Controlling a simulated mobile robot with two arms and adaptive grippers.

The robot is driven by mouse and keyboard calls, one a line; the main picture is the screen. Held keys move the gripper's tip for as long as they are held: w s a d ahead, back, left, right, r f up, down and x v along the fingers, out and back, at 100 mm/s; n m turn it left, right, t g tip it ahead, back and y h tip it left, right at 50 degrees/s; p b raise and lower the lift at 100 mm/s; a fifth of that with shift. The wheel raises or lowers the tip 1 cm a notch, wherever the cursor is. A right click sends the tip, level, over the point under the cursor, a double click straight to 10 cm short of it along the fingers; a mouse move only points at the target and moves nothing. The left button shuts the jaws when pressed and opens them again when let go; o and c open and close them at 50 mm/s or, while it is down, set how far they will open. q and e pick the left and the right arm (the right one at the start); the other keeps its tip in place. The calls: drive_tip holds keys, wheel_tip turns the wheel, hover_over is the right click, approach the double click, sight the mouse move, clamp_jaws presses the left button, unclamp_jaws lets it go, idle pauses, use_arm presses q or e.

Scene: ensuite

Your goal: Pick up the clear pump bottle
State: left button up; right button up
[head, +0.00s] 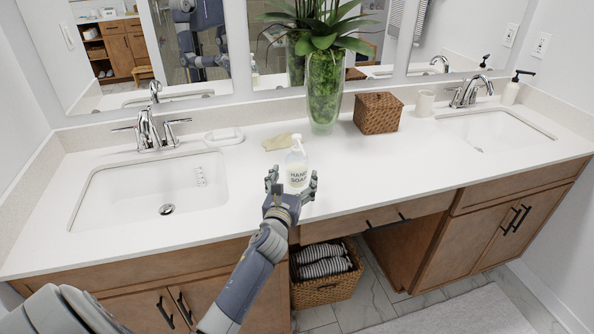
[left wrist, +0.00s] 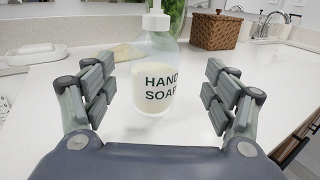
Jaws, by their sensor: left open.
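The clear pump bottle (head: 297,165) stands upright on the white counter, with a white pump top and the words HAND SOAP on it. In the left wrist view the bottle (left wrist: 155,80) stands just ahead of the fingers, about midway between them, with pale soap inside. Its pump top is cut off by the upper edge there. My left gripper (head: 291,184) is open and empty, in front of the bottle with a finger to each side. It also shows in the left wrist view (left wrist: 158,98), with no finger touching the bottle. My right gripper is not in view.
A yellowish cloth or sponge (head: 277,142) lies behind the bottle, and a soap dish (head: 224,136) farther left. A tall glass vase with a plant (head: 324,95) and a woven box (head: 378,113) stand behind. Sinks lie left (head: 100,190) and right (head: 530,137).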

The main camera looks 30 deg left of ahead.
sight(294, 170)
use_arm(q)
drive_tip(key=shift+w+a, duration=0.2)
drive_tip(key=shift+w, duration=0.3)
drive_tip(key=shift+w+a+f, duration=0.1)
drive_tip(key=shift+w+f, duration=0.05)
drive_tip(key=shift+w, duration=0.1)
drive_tip(key=x, duration=0.2)
drive_tip(key=p+x, duration=0.1)
drive_tip(key=x, duration=0.1)
drive_tip(key=shift+a, duration=0.4)
drive_tip(key=shift+w+a, duration=0.15)
drive_tip(key=shift+w, duration=0.3)
drive_tip(key=c, duration=1.4)
drive_tip(key=shift+r, duration=0.25)
drive_tip(key=shift+c, duration=0.3)
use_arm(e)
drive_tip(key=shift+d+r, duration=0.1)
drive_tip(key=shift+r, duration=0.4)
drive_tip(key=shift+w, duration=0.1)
use_arm(q)
drive_tip(key=shift+r, duration=0.15)
